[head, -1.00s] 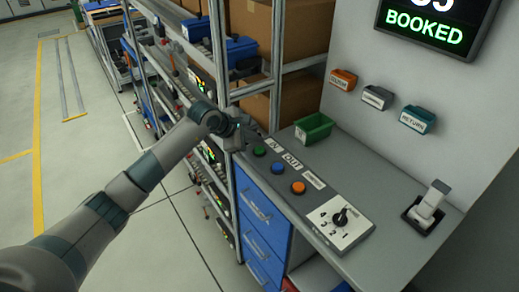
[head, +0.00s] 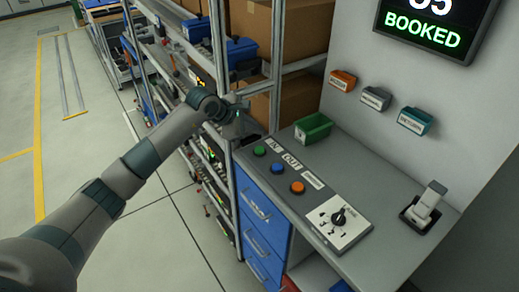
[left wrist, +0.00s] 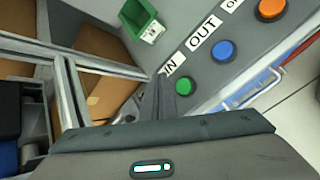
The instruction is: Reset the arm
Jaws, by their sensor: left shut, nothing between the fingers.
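My left gripper (head: 240,127) is above the left end of the grey counter, beside the shelf rack, with its fingers small and partly hard to make out in the head view. In the left wrist view its fingers (left wrist: 157,105) are together and empty, near the IN label and the green button (left wrist: 183,86). The blue button (left wrist: 222,50) and orange button (left wrist: 271,9) lie farther along the panel. In the head view the green button (head: 259,151), blue button (head: 277,167) and orange button (head: 298,187) run in a row. My right gripper does not show.
A shelf rack (head: 273,62) with cardboard boxes stands close beside the left gripper. A green bin (head: 313,128), a rotary dial panel (head: 338,221) and a scanner in its holder (head: 423,208) are on the counter. A display (head: 431,25) reads BOOKED. Open floor lies left.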

